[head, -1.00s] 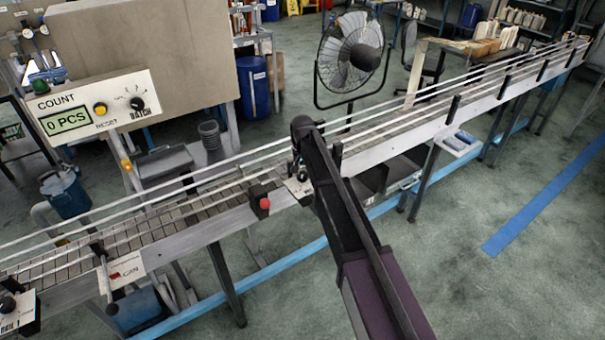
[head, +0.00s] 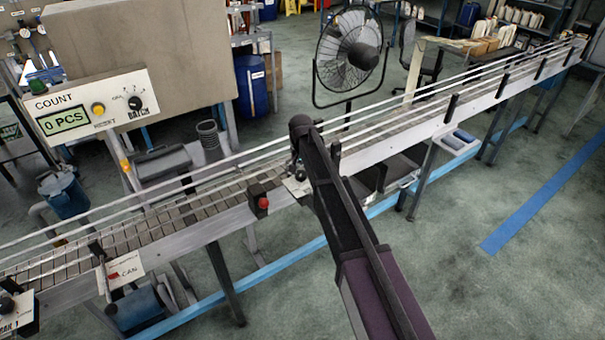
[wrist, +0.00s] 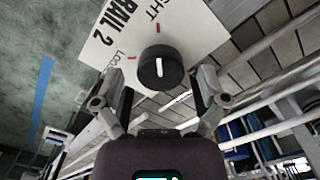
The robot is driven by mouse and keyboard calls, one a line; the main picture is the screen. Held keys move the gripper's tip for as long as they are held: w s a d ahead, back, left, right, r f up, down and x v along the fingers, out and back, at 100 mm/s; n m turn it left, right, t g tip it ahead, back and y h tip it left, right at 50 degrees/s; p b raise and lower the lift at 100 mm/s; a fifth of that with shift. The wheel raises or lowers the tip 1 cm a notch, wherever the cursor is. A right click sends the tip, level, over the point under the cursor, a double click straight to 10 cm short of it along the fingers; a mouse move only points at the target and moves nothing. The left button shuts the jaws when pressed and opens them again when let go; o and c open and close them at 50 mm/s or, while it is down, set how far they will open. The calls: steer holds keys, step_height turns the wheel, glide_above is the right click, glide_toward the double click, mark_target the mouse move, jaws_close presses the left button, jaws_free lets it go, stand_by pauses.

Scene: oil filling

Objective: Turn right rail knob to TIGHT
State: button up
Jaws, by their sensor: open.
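The right rail knob (wrist: 160,67) is a round black knob with a white pointer line, on a white plate (wrist: 196,32) marked RAIL 2 in the wrist view. The pointer lies nearly upright in the picture, in line with the red mark beside the partly cut-off TIGHT lettering. Another red mark sits by the LOOSE lettering. My gripper (wrist: 162,94) is open, its two fingers apart on either side below the knob. I see no clear contact. In the head view my arm hides most of the gripper beside the plate (head: 298,188).
The conveyor (head: 190,215) runs diagonally, with rails along it. A red button (head: 263,202) on a black box sits left of the plate. A count panel (head: 95,110) reads 0 PCS. A fan (head: 348,52) stands behind the conveyor. The floor at right is mostly clear.

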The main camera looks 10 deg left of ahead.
mark_target(301, 174)
steer(key=shift+n, duration=0.5)
steer(key=n, duration=0.3)
steer(key=shift+n, duration=0.3)
steer(key=n, duration=0.8)
steer(key=shift+n, duration=0.4)
steer(key=n, duration=0.5)
step_height(301, 174, up, 14)
steer(key=p, duration=1.4)
steer(key=s+d+f+m+b, duration=0.3)
steer(key=s+d+m, duration=0.1)
steer(key=d, duration=0.5)
steer(key=s+d+f+m+b, duration=0.4)
steer(key=s+d, duration=0.1)
steer(key=d, duration=0.5)
steer(key=s+d+f+m+b, duration=0.4)
steer(key=s+d+m, duration=0.1)
steer(key=d, duration=0.5)
steer(key=shift+s, duration=0.3)
